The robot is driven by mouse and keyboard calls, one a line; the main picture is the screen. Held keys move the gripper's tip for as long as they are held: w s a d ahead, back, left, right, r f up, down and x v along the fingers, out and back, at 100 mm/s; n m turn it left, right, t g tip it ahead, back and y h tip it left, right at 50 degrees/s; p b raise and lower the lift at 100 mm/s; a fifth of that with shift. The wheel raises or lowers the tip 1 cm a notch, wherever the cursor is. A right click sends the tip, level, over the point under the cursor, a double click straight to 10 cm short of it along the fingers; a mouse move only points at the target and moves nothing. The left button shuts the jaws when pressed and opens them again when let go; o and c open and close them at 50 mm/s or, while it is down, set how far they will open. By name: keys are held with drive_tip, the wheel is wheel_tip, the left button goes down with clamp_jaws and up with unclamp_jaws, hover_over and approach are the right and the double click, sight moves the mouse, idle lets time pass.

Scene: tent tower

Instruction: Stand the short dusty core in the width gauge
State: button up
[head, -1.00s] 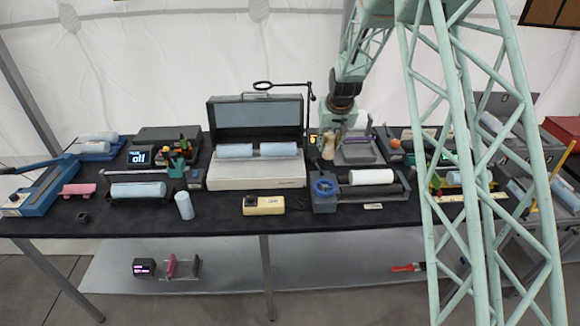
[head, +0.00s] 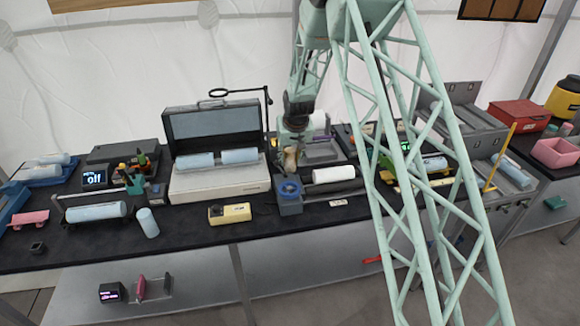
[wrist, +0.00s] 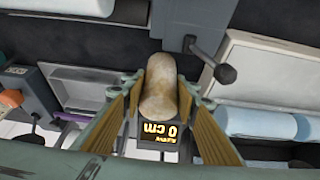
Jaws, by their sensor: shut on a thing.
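My gripper (wrist: 160,95) is shut on the short dusty core (wrist: 158,90), a tan, mottled cylinder held between the two yellowish finger pads. In the head view the core (head: 291,160) shows small below my gripper (head: 293,148), behind the grey device with a blue knob. In the wrist view the width gauge's dark display (wrist: 168,143) reads "0 cm" in orange and shows just past the core. The core and fingers hide part of the gauge, and I cannot tell whether the core touches it.
Left of my gripper stands a white case (head: 220,184) with two blue rolls. The blue-knobbed device (head: 288,195) with a white roll (head: 334,174) stands in front. A magnifier on a stand (head: 240,92) rises close behind. In the wrist view a dark lever (wrist: 225,73) sits near the core.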

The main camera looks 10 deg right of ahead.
sight(290, 166)
drive_tip(key=shift+f, duration=1.8)
drive_tip(key=shift+f, duration=0.15)
drive_tip(key=o, duration=0.9)
drive_tip(key=shift+r, duration=0.2)
drive_tip(key=shift+v, duration=6)
drive_tip(key=shift+s, duration=0.1)
